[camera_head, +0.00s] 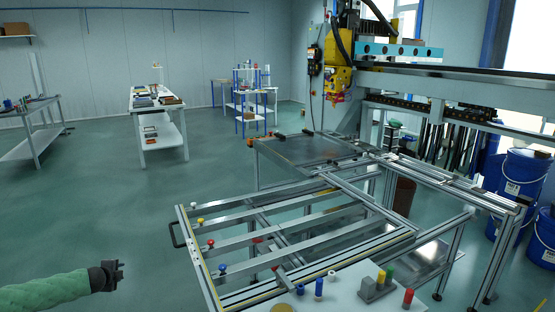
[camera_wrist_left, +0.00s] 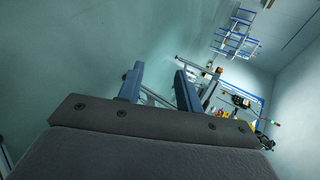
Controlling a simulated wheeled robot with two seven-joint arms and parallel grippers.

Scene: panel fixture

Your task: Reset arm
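My left gripper (camera_head: 120,271) is at the lower left of the head view, on an arm in a green sleeve. It is over the floor, left of the panel fixture and apart from it. In the left wrist view its two fingers (camera_wrist_left: 159,84) stand apart with nothing between them, so it is open and empty. The panel fixture (camera_head: 186,240) is a metal frame with several rails and small coloured knobs. My right gripper is not in view.
A white board (camera_head: 345,297) with coloured pegs and a grey block lies at the fixture's front. A black handle (camera_head: 174,235) sticks out on the fixture's left side. Blue barrels (camera_head: 520,180) stand at the right. The floor (camera_head: 110,205) left of the fixture is clear.

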